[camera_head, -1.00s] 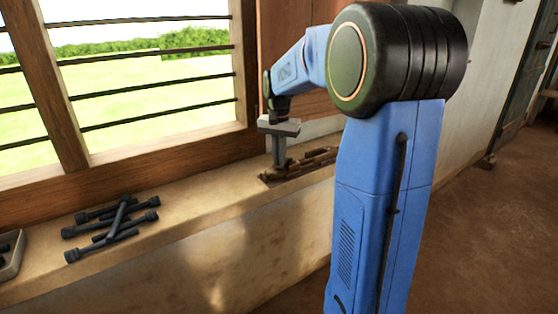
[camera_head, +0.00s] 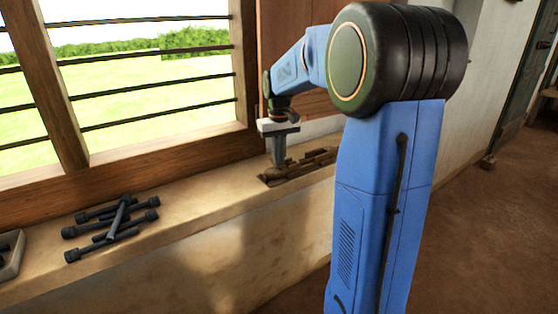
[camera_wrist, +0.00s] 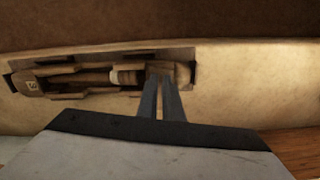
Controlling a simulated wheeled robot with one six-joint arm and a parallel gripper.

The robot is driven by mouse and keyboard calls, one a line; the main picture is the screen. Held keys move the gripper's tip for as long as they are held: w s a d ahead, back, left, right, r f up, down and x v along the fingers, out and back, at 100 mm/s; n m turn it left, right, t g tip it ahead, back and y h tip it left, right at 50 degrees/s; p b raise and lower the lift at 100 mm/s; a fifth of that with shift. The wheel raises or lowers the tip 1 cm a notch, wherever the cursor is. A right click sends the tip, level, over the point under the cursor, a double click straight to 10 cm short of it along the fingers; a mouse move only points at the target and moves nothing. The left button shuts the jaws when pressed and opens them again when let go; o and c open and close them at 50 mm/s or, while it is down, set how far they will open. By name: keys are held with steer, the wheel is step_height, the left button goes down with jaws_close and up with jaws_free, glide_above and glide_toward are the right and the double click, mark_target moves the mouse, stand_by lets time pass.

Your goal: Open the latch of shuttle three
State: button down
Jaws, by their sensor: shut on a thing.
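A wooden shuttle (camera_wrist: 95,77) lies on the ledge in the wrist view, with a number tag (camera_wrist: 33,85) at its left end that I read only doubtfully. A pale band shows on the part inside it. My gripper (camera_wrist: 160,82) is shut on a small wooden piece (camera_wrist: 158,68) near the shuttle's right end, which I take to be the latch; the fingertips partly hide it. In the head view my gripper (camera_head: 279,164) points down at the left part of the brown shuttle area (camera_head: 300,166). Details of the latch are too small to tell there.
Several dark bobbin-like rods (camera_head: 112,222) lie piled on the ledge (camera_head: 190,207) to the left. A grey tray (camera_head: 10,255) stands at the far left edge. A barred window (camera_head: 140,75) rises behind the ledge. Bare ledge lies between the rods and the shuttle.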

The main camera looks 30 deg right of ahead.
steer(key=shift+n, duration=1)
steer(key=c, duration=2.2)
jaws_free()
step_height(320, 180, up, 17)
steer(key=shift+r, duration=0.2)
